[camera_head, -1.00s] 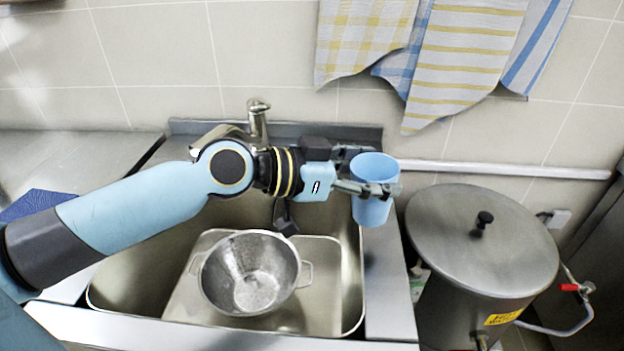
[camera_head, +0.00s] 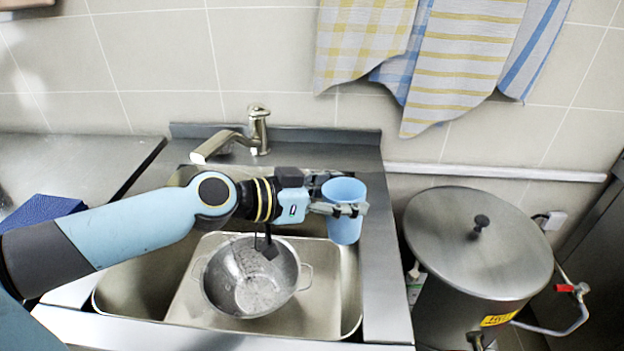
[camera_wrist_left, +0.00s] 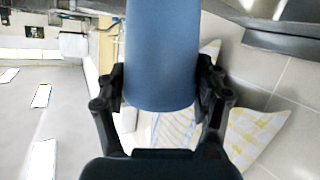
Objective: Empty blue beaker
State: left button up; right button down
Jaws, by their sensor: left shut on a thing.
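The blue beaker (camera_head: 343,228) is upright with its open top facing up, in the head view. My left gripper (camera_head: 352,210) is shut on its side and holds it above the right part of the sink (camera_head: 352,300). In the left wrist view the beaker (camera_wrist_left: 162,60) sits between the two fingers of the left gripper (camera_wrist_left: 165,90). What is inside the beaker cannot be seen. My right gripper is in neither view.
A metal colander (camera_head: 250,285) sits in the sink below the left wrist. The faucet (camera_head: 258,128) stands behind. A large lidded steel pot (camera_head: 480,245) is on the right. Towels (camera_head: 455,60) hang on the wall. A blue item (camera_head: 40,210) lies at the left.

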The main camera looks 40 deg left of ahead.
aim_at(329, 188)
pick_arm(q)
jog(key=shift+w+a+f, duration=0.1)
jog(key=shift+a+f, duration=0.15)
jog(key=shift+a, duration=0.05)
jog(key=shift+w+a+r+n+h, duration=0.1)
jog(key=shift+a+r+n+h, duration=0.15)
jog(key=shift+n, duration=0.25)
jog(key=shift+w+a+r+n+h, duration=0.15)
jog(key=shift+a+r+n+h, duration=0.1)
jog(key=shift+a+n, duration=0.2)
jog(key=shift+w+a+f+n+h+b, duration=0.15)
jog(key=shift+a+f+n+h+b, duration=0.15)
jog(key=shift+a+f+n+b, duration=0.35)
jog(key=shift+w+a+f+n+h+b, duration=0.2)
jog(key=shift+a+f+n+h+b, duration=0.35)
jog(key=shift+n, duration=0.6)
jog(key=shift+w+a+f+n+h+b, duration=0.25)
jog(key=shift+a+f+n+h+b, duration=0.25)
jog(key=shift+n+b, duration=0.5)
jog(key=shift+w+a+f+n+h+b, duration=0.3)
jog(key=shift+a+f+n+b, duration=0.35)
jog(key=shift+n, duration=0.6)
